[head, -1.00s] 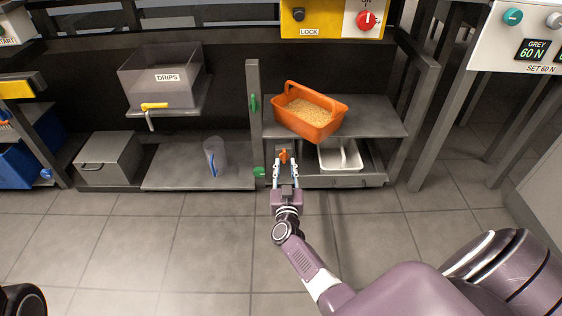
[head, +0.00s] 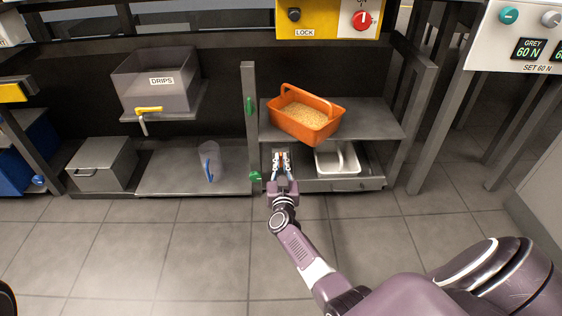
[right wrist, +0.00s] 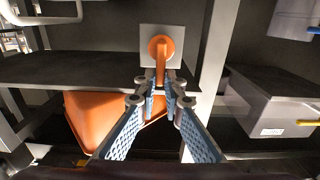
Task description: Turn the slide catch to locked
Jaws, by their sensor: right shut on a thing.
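The slide catch (right wrist: 160,45) is an orange round knob with a short lever, set on a square grey plate in the right wrist view. Its lever points straight down in that view, towards my fingers. My right gripper (right wrist: 168,92) is shut on the lever's end, with a blue-padded finger on either side. In the head view my right gripper (head: 281,158) is at the lower shelf, left of the white tub, and mostly hides the catch. My left gripper is not in view.
An orange basket of grain (head: 305,121) stands on the shelf above, close to my right gripper. A white tub (head: 338,163) is just to its right. A green-knobbed post (head: 250,130) is to its left. The floor in front is clear.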

